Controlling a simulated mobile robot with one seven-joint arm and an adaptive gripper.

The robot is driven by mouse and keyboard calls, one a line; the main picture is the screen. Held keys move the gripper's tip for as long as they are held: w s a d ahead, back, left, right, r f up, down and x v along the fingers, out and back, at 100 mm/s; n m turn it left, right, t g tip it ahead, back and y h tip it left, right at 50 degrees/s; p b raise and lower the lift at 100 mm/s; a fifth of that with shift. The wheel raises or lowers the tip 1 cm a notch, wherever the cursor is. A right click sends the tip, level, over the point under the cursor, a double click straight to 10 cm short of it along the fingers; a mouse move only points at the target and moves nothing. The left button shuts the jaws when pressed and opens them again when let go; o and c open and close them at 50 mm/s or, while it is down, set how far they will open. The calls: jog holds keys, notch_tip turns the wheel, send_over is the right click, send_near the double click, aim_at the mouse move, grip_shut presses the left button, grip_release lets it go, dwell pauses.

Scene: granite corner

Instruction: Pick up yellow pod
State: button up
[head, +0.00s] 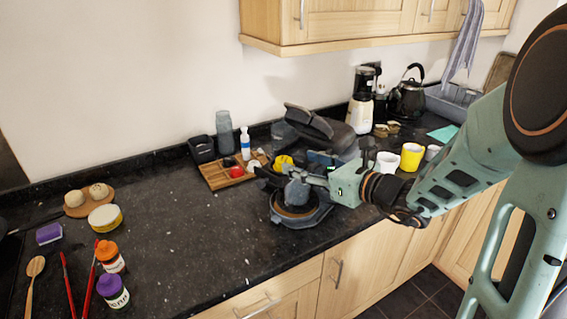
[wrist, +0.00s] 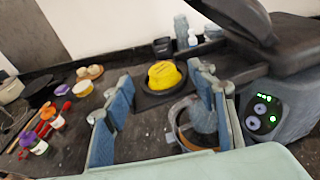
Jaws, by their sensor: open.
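The yellow pod (wrist: 163,76) is a rounded, dome-like piece seated in a dark holder (wrist: 152,98) in the wrist view. In the head view the yellow pod (head: 284,161) shows just beyond my gripper (head: 277,178), partly hidden by it. In the wrist view my gripper (wrist: 159,84) is open, with one blue-grey finger on each side of the pod in the picture. Nothing is between the fingers that I can see held. Whether the fingers touch the pod cannot be told.
A dark appliance (wrist: 268,108) with a raised lid and green lights stands close on the right. A wooden tray (head: 216,178) with a red item lies to the left. Orange-capped (head: 109,257) and purple-capped (head: 112,291) jars stand front left. The counter's left middle is clear.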

aim_at(288, 161)
jog(key=shift+f+p+x, duration=0.15)
jog(key=shift+f+x, duration=0.05)
jog(key=shift+x, duration=0.7)
jog(key=shift+f+p+x, duration=0.15)
jog(key=shift+x, duration=0.75)
jog(key=shift+f+p+x, duration=0.15)
jog(key=shift+f+x, duration=0.05)
jog(key=shift+x, duration=0.65)
jog(key=shift+s, duration=0.1)
jog(key=shift+d, duration=0.1)
jog(key=c, duration=1.1)
jog(key=shift+o, duration=0.2)
jog(key=shift+r, duration=0.1)
